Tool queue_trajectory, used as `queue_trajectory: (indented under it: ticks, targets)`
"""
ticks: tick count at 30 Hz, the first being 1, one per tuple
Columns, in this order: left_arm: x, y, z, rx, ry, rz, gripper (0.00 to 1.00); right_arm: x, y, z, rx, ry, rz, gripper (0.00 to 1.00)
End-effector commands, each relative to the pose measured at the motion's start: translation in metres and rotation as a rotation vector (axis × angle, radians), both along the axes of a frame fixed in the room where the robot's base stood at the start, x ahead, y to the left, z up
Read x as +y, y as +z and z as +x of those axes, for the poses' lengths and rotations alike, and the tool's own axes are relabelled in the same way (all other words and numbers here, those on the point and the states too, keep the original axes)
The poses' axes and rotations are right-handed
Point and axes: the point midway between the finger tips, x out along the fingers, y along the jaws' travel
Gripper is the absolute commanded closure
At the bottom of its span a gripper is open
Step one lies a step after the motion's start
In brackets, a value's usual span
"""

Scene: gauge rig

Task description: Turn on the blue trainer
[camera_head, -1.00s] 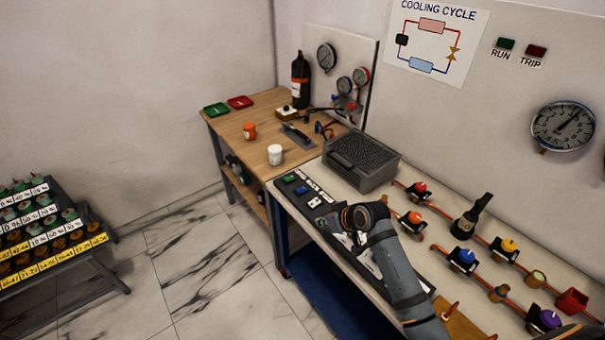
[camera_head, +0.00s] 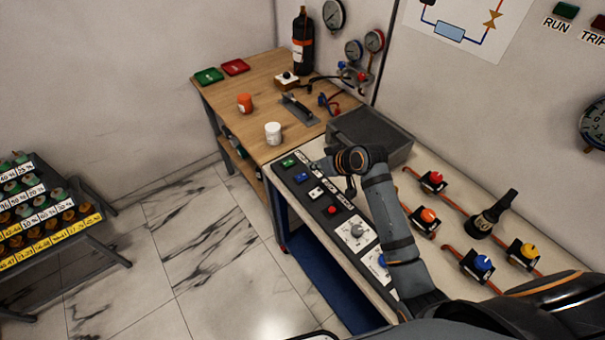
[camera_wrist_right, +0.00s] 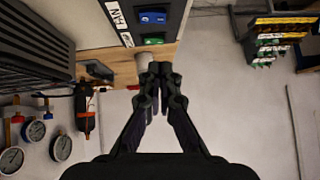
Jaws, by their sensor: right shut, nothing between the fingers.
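The trainer bench has a pale top and a blue base (camera_head: 335,292). A dark control panel runs along its front edge. At its far end are a green rocker (camera_head: 288,162) and a blue rocker (camera_head: 302,177). Both also show in the right wrist view, green (camera_wrist_right: 154,41) and blue (camera_wrist_right: 153,18), beside a white label (camera_wrist_right: 115,14). My right gripper (camera_head: 318,167) hovers over the panel's far end, close to these rockers. Its fingers (camera_wrist_right: 160,70) are shut and empty, apart from the green rocker in the wrist view. My left gripper is not in view.
A grey case (camera_head: 378,135) stands on the bench behind my right gripper. Valves on copper pipes, including a red-knobbed one (camera_head: 433,178), line the bench top. A wooden table (camera_head: 235,88) adjoins, holding a white jar (camera_head: 273,133) and orange jar (camera_head: 245,103).

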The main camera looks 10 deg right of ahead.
Motion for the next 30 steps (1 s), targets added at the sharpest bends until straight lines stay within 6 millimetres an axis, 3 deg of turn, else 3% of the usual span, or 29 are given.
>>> queue_trajectory:
  ticks: [3, 6, 9, 17, 30]
  targets:
    - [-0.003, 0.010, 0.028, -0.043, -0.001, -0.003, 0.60, 0.011, -0.016, 0.017, 0.003, 0.000, 0.004, 1.00]
    - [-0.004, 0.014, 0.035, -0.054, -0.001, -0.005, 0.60, 0.018, -0.032, 0.030, 0.003, 0.000, 0.002, 1.00]
    - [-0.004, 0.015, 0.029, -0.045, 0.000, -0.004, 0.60, 0.025, -0.047, 0.043, 0.002, 0.000, 0.002, 1.00]
    - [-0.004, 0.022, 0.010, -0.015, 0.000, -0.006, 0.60, 0.028, -0.082, 0.040, 0.001, -0.001, -0.002, 1.00]
    - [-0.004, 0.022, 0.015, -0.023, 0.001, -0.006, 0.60, 0.029, -0.089, 0.040, -0.001, -0.001, -0.002, 1.00]
